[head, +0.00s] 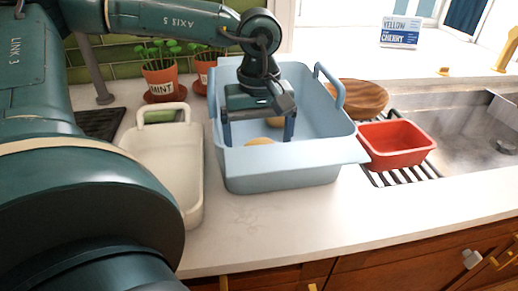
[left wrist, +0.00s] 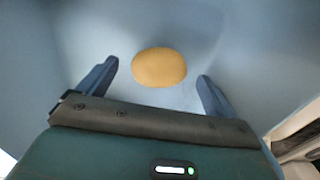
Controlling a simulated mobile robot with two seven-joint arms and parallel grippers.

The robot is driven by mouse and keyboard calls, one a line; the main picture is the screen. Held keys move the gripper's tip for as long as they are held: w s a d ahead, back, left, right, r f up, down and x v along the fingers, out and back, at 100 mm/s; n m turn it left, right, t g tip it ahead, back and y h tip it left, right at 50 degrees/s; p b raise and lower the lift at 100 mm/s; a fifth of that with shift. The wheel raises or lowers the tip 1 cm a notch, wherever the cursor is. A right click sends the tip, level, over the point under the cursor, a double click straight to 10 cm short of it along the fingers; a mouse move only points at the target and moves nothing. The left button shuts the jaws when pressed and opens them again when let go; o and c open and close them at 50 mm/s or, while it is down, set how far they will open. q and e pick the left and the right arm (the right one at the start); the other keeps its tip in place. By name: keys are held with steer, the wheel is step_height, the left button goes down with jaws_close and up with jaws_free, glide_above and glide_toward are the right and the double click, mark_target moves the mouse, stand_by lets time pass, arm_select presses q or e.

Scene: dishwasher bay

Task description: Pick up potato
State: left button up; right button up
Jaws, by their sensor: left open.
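A tan, oval potato (left wrist: 159,67) lies on the floor of a pale blue tub (head: 290,168), seen in the left wrist view between and beyond my fingertips. In the head view a tan rounded thing (head: 260,142) shows just above the tub's front wall, its lower part hidden. Another tan piece (head: 275,122) shows behind my gripper; I cannot tell which is the one in the wrist view. My left gripper (head: 258,137) reaches down into the tub, open and empty, with its fingers apart on either side. My right gripper is not in view.
A cream tub (head: 188,180) stands left of the blue one. A red bowl (head: 396,145) sits on a dark rack at right, with a wooden bowl (head: 358,97) behind. Potted plants (head: 161,82) stand at the back. The front counter is clear.

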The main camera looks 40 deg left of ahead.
arm_select(q)
steer(key=shift+f, duration=0.9)
steer(key=shift+c, duration=0.2)
steer(key=c, duration=1.1)
